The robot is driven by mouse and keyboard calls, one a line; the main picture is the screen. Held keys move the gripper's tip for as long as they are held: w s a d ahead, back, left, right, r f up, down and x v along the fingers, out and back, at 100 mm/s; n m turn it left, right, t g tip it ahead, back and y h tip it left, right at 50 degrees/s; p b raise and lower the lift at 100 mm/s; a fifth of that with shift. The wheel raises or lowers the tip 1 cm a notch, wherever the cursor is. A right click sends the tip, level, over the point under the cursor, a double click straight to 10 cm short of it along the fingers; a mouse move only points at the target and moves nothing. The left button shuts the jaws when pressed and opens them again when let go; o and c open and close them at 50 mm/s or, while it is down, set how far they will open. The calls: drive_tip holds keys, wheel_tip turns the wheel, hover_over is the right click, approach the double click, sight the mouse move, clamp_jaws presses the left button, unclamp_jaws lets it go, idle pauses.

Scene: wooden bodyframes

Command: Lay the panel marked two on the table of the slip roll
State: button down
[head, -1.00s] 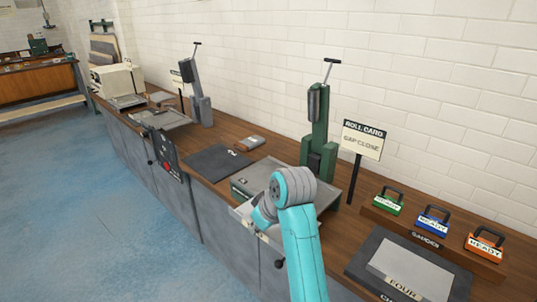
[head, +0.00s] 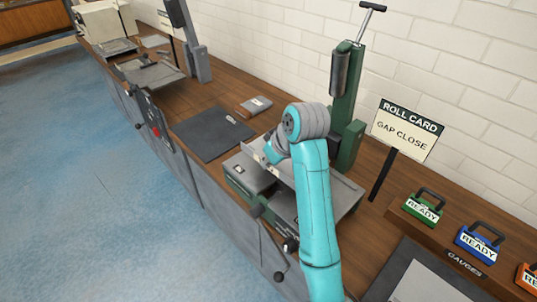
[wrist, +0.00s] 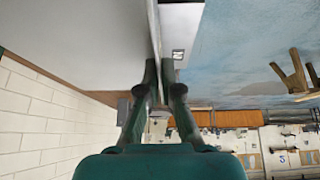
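My gripper (head: 275,150) is over the green slip roll (head: 346,100), at the left part of its grey table (head: 342,190). In the wrist view its fingers (wrist: 160,95) are closed on a thin pale panel (wrist: 154,30), seen nearly edge-on. In the head view, a pale strip of the panel (head: 258,150) shows beside my gripper, tilted rather than flat; my arm covers much of it. Its number cannot be read. I cannot tell whether it touches the table.
An empty dark mat (head: 210,133) lies left of the slip roll, with a small grey block (head: 255,105) behind it. The roll card sign (head: 407,130) reads "GAP CLOSE". Green (head: 424,208) and blue (head: 479,243) gauges stand right. Another machine (head: 190,45) stands farther left.

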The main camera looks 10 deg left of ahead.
sight(268, 183)
drive_tip(key=shift+f, duration=2.6)
drive_tip(key=shift+f, duration=0.2)
drive_tip(key=c, duration=0.7)
unclamp_jaws()
drive_tip(key=shift+r, duration=3.5)
